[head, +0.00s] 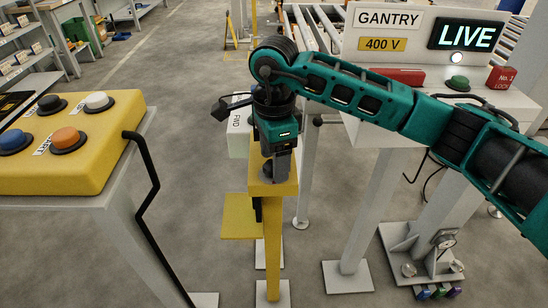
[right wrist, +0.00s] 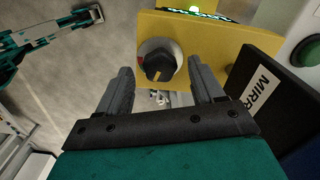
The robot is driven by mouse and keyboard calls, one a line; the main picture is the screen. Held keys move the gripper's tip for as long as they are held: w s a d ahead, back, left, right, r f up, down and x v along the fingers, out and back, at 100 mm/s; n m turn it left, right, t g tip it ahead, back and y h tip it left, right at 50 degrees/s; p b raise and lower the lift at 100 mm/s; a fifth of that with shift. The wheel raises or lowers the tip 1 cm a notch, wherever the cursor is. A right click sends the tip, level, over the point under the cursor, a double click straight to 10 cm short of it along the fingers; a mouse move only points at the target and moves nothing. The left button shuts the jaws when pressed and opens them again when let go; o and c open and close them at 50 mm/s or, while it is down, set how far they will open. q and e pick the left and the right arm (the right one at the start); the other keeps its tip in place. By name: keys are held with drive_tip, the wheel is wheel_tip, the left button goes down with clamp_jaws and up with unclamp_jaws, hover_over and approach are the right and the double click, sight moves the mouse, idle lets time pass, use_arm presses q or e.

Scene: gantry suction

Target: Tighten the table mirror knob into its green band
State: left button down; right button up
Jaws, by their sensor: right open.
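In the right wrist view a black knob (right wrist: 158,66) with a tan pointer line sits on a round pale dial (right wrist: 143,49) on a yellow plate (right wrist: 213,37). A bit of red shows at the dial's left; I cannot make out a green band. My right gripper (right wrist: 164,82) is open, its two grey fingers apart on either side of the knob and not visibly touching it. In the head view the right gripper (head: 270,172) points down over the yellow post (head: 286,188), and it hides the knob there. My left gripper is not in view.
A dark panel with a partly hidden "MIRR" label (right wrist: 256,87) stands close to the right finger. A yellow button box (head: 95,178) is at left, and a gantry console with a LIVE sign (head: 465,36) at right.

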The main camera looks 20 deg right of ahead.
drive_tip(key=shift+f, duration=0.2)
drive_tip(key=c, duration=1)
drive_tip(key=shift+c, duration=0.3)
